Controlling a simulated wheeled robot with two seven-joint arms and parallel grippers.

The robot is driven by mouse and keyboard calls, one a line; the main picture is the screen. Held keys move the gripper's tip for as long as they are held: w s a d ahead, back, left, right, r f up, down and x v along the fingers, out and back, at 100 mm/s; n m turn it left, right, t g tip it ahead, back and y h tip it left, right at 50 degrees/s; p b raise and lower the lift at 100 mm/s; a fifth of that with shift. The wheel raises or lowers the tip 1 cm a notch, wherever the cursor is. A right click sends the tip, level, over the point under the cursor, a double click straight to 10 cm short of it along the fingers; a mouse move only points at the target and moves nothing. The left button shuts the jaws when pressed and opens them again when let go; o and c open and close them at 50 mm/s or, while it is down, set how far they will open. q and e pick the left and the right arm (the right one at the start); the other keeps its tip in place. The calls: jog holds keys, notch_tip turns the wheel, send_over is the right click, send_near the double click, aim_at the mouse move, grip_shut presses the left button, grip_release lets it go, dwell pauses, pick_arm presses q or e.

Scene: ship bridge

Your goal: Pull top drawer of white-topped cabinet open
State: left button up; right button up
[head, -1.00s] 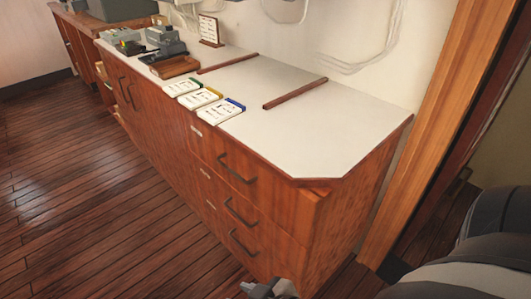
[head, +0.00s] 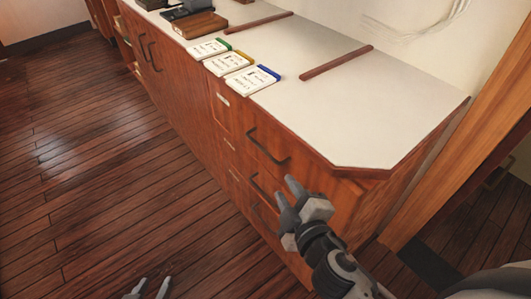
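The white-topped cabinet (head: 345,110) stands along the wall, its wooden front facing left and toward me. Its top drawer (head: 278,132) looks shut, with a dark bar handle (head: 266,147). A second drawer handle (head: 262,188) shows below it, partly hidden by my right gripper. My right gripper (head: 283,190) is in front of the drawers, below and slightly right of the top handle, apart from that handle. Its two fingers are spread with nothing seen between them. My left gripper (head: 149,289) shows only its fingertips at the bottom edge, spread apart over the floor.
The wooden floor (head: 110,170) left of the cabinet is clear. A wooden door frame (head: 455,175) stands at the right.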

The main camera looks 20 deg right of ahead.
aim_at(264, 152)
jog(key=x, duration=1.5)
jog(key=shift+s+f+p, duration=0.1)
jog(key=shift+p, duration=0.3)
grip_shut()
